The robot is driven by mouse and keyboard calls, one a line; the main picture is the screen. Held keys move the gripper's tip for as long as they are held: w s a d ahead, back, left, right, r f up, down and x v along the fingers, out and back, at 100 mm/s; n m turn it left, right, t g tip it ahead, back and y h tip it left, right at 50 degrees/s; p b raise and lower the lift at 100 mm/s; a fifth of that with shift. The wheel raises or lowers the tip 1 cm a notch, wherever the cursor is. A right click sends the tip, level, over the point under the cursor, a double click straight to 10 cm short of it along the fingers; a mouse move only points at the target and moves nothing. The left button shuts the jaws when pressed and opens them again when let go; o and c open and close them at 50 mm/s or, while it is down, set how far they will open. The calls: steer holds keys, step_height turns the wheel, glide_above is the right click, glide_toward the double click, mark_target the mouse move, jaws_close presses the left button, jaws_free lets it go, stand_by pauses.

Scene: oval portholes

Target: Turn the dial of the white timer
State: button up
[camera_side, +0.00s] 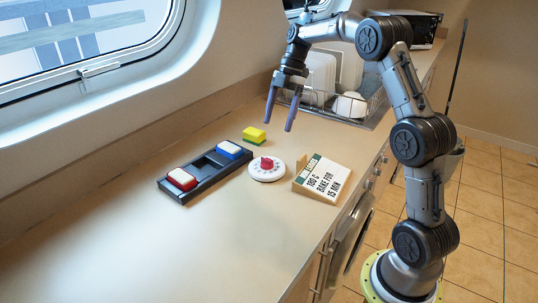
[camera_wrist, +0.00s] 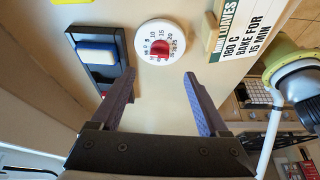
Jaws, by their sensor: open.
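The white timer (camera_side: 267,170) is a round white dial with numbers around its rim, lying flat on the counter. A red knob (camera_side: 267,162) stands at its middle. In the wrist view the timer (camera_wrist: 150,32) is at the top centre and its red knob (camera_wrist: 160,48) shows clearly. My gripper (camera_side: 281,115) is open and empty, high above the counter and behind the timer in the side view. In the wrist view its two purple fingers (camera_wrist: 158,80) are spread wide, with the timer beyond their tips.
A dark tray (camera_side: 205,172) with a red block (camera_side: 182,179) and a blue block (camera_side: 229,149) lies left of the timer. A yellow-green sponge (camera_side: 254,135) is behind it. A lettered sign (camera_side: 322,180) stands close on the right. A dish rack (camera_side: 345,105) is further back. The front counter is clear.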

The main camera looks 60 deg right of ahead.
mark_target(267, 162)
steer(key=x, duration=1.1)
jaws_close()
steer(key=shift+m, duration=0.3)
